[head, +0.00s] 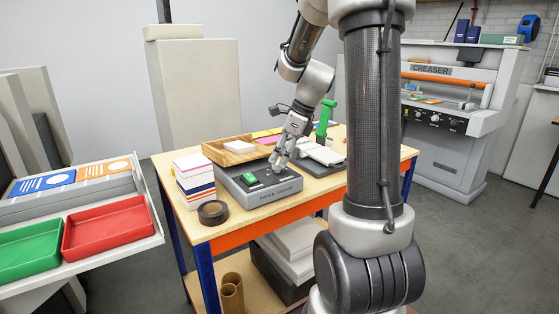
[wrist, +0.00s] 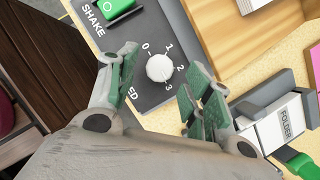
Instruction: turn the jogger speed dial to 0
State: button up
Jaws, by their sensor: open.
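The jogger (head: 262,193) is a grey box labelled PAPER JOGGER on the wooden worktable. In the wrist view its speed dial (wrist: 159,68) is a round white knob with marks 0, 1, 2 and 3 around it on the dark panel (wrist: 150,22). I cannot tell which mark the knob points at. My gripper (wrist: 160,72) is open, its green-padded fingers on either side of the dial, with gaps showing. In the head view my gripper (head: 278,163) is low over the jogger's right part and hides the dial. Whether the fingers touch the panel is unclear.
A green SHAKE switch (head: 250,177) sits left of my gripper on the jogger. A paper stack (head: 194,180) and black tape roll (head: 213,212) stand to the left.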

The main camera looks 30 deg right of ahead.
jog(key=shift+x, duration=1.15)
jog(key=c, duration=1)
